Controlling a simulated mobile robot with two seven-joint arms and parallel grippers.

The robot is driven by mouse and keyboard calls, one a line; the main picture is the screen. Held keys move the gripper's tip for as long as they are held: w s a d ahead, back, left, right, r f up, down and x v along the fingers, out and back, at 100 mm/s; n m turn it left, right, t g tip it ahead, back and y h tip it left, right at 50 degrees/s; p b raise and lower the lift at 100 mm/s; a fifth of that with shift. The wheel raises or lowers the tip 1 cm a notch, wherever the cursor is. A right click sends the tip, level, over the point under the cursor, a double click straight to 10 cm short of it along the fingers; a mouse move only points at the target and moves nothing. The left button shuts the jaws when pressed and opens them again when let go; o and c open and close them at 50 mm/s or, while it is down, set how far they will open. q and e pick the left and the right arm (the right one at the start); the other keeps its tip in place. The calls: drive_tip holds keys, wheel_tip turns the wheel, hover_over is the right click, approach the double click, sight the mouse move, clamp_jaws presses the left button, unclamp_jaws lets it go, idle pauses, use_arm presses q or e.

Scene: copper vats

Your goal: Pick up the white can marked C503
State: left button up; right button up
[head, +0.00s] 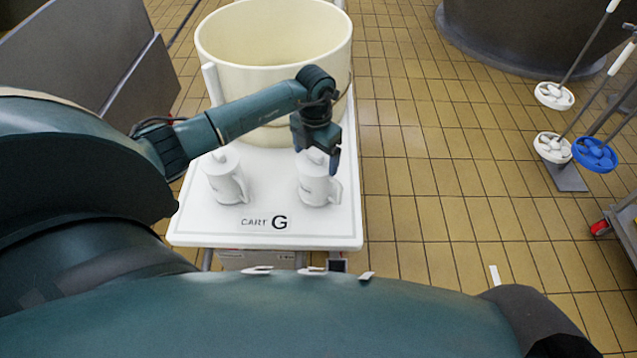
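Two white cans with handles stand upright on the white top of the cart marked G (205,231) in the head view. One can (226,184) is on the left and the other can (314,186) is on the right. No C503 marking is legible on either. My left gripper (318,158) points down over the right can, its fingers apart on either side of the can's top. Part of that top is hidden behind the gripper, and contact is not clear. My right gripper is out of view.
A large cream tub (273,45) stands on the cart behind the cans, close to my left arm. Tiled floor (430,180) to the right is clear. Long-handled white and blue tools (594,155) stand at the far right. A dark vat (530,40) is at the back right.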

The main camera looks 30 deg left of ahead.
use_arm(q)
drive_tip(key=c, duration=0.6)
drive_tip(key=shift+r, duration=0.1)
drive_tip(key=shift+c, duration=0.2)
